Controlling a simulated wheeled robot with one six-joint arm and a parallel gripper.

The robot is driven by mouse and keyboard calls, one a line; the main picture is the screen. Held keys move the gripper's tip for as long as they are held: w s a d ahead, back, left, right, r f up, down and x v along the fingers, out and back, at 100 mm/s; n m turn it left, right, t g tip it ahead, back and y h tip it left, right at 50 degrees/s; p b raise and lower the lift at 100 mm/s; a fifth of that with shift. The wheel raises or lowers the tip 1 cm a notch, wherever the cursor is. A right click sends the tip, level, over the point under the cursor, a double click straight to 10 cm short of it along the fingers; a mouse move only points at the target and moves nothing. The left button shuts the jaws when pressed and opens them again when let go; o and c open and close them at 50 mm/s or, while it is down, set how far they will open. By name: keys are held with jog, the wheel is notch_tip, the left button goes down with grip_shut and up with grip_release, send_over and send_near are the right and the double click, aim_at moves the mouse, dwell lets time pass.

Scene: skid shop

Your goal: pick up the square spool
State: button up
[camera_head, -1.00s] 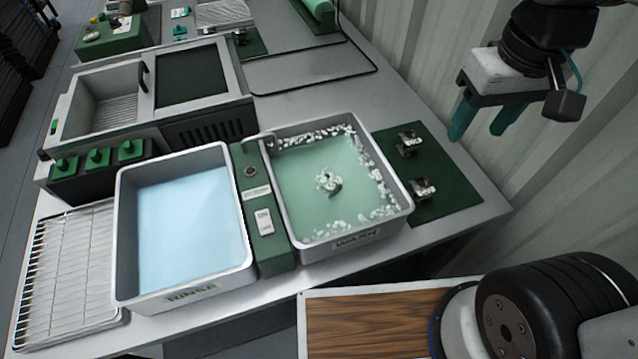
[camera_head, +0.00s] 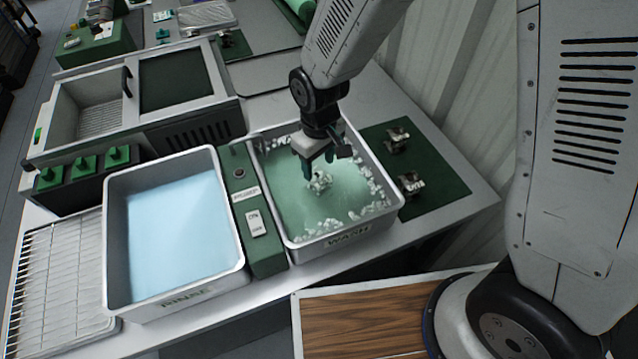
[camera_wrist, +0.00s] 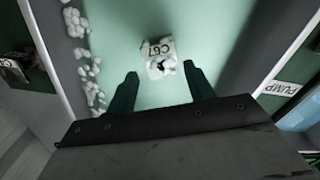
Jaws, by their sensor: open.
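The spool (camera_wrist: 161,68) lies in the WASH basin, partly covered with white foam. In the wrist view it looks like a squarish pale block marked "C67". In the head view the spool (camera_head: 319,182) shows just below my fingertips. My gripper (camera_head: 321,171) is over the basin with its fingers pointing down. In the wrist view my gripper (camera_wrist: 163,84) is open, its two teal fingers apart, with the spool ahead of and between the tips. I cannot tell the exact height left between tips and spool. The WASH basin (camera_head: 345,240) has grey walls and green liquid.
Two metal parts (camera_head: 411,184) lie on a green mat (camera_head: 440,176) right of the basin. A RINSE basin (camera_head: 180,297) with blue liquid stands left, past a green pump unit (camera_head: 262,235). A wire rack (camera_head: 60,270) is far left. Basin walls surround my gripper closely.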

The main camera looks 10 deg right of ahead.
aim_at(318, 178)
notch_tip(318, 178, down, 6)
jog(key=shift+f, duration=0.25)
jog(key=c, duration=0.9)
notch_tip(318, 178, up, 10)
jog(key=shift+r, duration=0.1)
jog(key=o, duration=0.4)
